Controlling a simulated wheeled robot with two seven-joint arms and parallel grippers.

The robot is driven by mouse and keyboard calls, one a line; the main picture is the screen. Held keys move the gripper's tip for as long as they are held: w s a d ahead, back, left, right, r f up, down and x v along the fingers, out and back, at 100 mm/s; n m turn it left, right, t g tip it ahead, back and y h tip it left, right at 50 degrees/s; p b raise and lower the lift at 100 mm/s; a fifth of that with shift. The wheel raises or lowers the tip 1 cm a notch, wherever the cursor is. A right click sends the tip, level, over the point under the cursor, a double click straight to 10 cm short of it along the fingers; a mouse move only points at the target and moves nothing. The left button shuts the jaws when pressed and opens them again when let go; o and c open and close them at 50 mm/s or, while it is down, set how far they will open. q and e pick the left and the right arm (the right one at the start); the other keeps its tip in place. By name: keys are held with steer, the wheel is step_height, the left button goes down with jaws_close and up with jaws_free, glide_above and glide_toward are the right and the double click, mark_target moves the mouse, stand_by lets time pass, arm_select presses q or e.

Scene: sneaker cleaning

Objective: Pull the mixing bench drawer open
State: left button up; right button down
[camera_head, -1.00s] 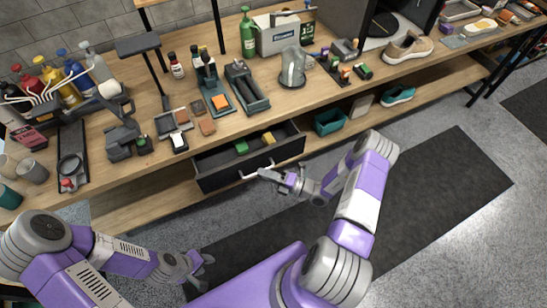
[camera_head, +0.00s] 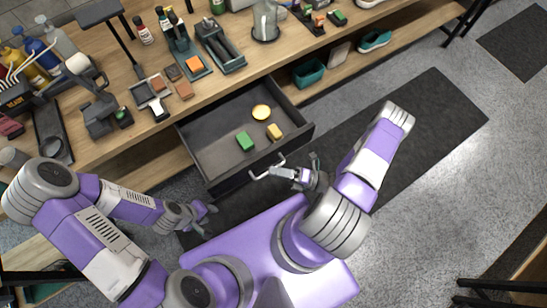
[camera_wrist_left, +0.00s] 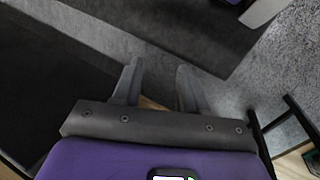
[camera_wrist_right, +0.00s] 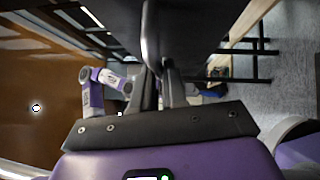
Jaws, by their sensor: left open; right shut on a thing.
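The mixing bench drawer (camera_head: 205,155) is pulled well out from under the worktop. A green block (camera_head: 244,141), a yellow block (camera_head: 274,131) and a round yellow item (camera_head: 261,112) lie inside it. My right gripper (camera_head: 284,172) is shut on the drawer's bar handle (camera_head: 262,174) at the drawer front. The handle (camera_wrist_right: 150,35) also passes between the fingers in the right wrist view. My left gripper (camera_head: 208,212) is open and empty, low and left of the drawer. In the left wrist view its fingers (camera_wrist_left: 155,85) are apart over the floor.
The wooden bench top (camera_head: 235,85) holds brushes, trays, bottles and small blocks. A teal bin (camera_head: 309,72) and a teal shoe (camera_head: 375,40) stand on the lower shelf. A dark mat (camera_head: 430,115) covers open floor at right.

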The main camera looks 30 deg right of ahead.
stand_by(0.3)
steer(key=c, duration=1.2)
jaws_free()
steer(key=shift+o, duration=0.2)
steer(key=shift+s+d, duration=0.1)
steer(key=v, duration=0.7)
steer(key=shift+d, duration=0.2)
steer(key=shift+s, duration=0.1)
